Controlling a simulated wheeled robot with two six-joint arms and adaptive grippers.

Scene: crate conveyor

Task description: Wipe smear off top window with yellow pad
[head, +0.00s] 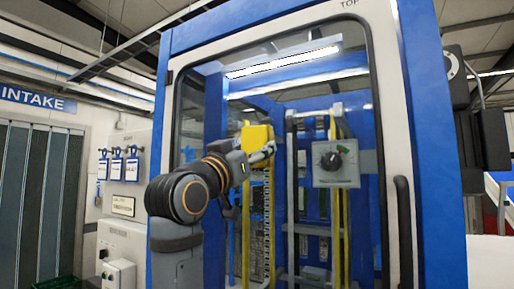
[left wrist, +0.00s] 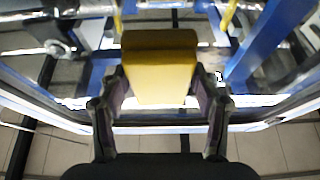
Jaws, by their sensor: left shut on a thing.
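The yellow pad (head: 256,136) is held in my left gripper (head: 264,152), up in front of the glass of the top window (head: 350,95). In the left wrist view the pad (left wrist: 160,62) sits between the two fingers, which are shut on its sides. Its far face points toward the window. I cannot tell whether the pad touches the glass. I cannot make out a smear on the glass; my arm and the pad hide part of the pane. My right gripper is not in view.
A white frame with a blue border (head: 165,100) surrounds the window, and a dark handle (head: 404,215) is at its right side. Behind the glass are a grey box with a knob (head: 336,162), a chain and yellow posts. An INTAKE sign (head: 35,98) hangs at left.

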